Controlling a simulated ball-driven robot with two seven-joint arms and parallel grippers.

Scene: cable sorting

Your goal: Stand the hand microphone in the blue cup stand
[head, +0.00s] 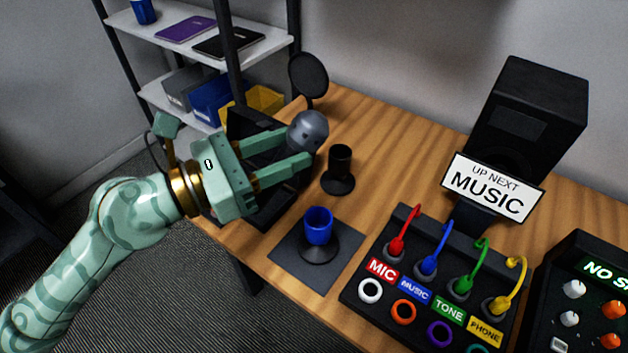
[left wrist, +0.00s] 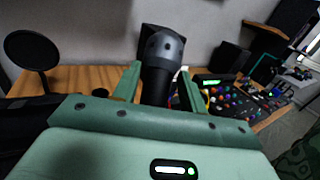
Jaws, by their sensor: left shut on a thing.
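The hand microphone (head: 308,130) has a round grey head and a dark body. My left gripper (head: 306,150) is shut on it and holds it above the left part of the table, up and left of the cup stand. In the left wrist view the microphone (left wrist: 160,60) stands between the two green fingers, head up. The blue cup stand (head: 319,226) is an open blue cup on a round black base, on a dark square mat (head: 285,250). The cup looks empty. The lower microphone body is hidden by the fingers in the head view. My right gripper is not in view.
A black cup stand (head: 339,168) stands behind the blue one. A black tray (head: 245,130) lies under my left gripper, and a round pop filter (head: 308,75) rises behind it. The cable panel (head: 430,290) is right of the mat. A speaker (head: 528,115) stands at the back right.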

